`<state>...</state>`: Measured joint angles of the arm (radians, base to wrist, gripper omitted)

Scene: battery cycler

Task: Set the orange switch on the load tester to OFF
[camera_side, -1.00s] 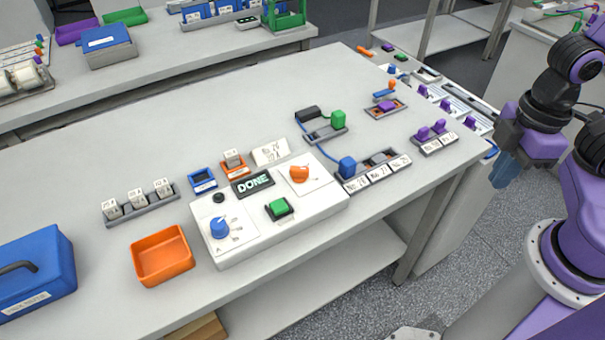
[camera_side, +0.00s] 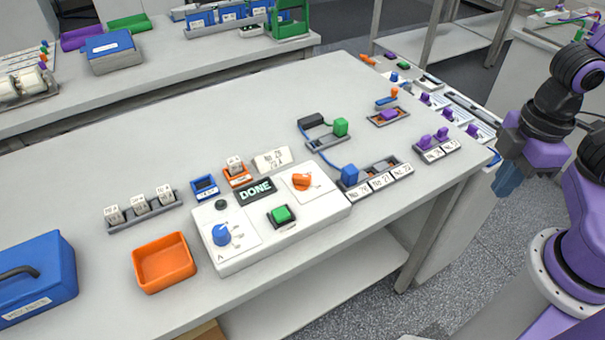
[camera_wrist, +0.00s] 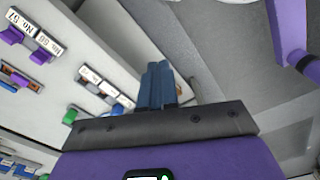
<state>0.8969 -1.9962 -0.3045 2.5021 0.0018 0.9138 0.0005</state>
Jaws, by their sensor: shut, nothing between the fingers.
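The load tester (camera_side: 240,254) is a white box on the table with a screen reading DONE (camera_side: 255,191). Its orange switch (camera_side: 302,181) is a knob on a white plate at the upper right of the box; the plate's marks are too small to read. A blue knob (camera_side: 222,235) and a green button (camera_side: 281,215) are on the same box. My gripper (camera_side: 507,181) hangs beyond the table's right edge, well away from the switch. Its blue fingers are together and empty, also in the wrist view (camera_wrist: 158,84). The switch is not visible in the wrist view.
An orange tray (camera_side: 163,264) and a blue toolbox (camera_side: 35,278) stand left of the tester. A labelled rack (camera_side: 372,184) with a blue plug (camera_side: 349,174) and cable lies to its right. A rack with purple pieces (camera_side: 433,140) is near the right edge. The table's back middle is clear.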

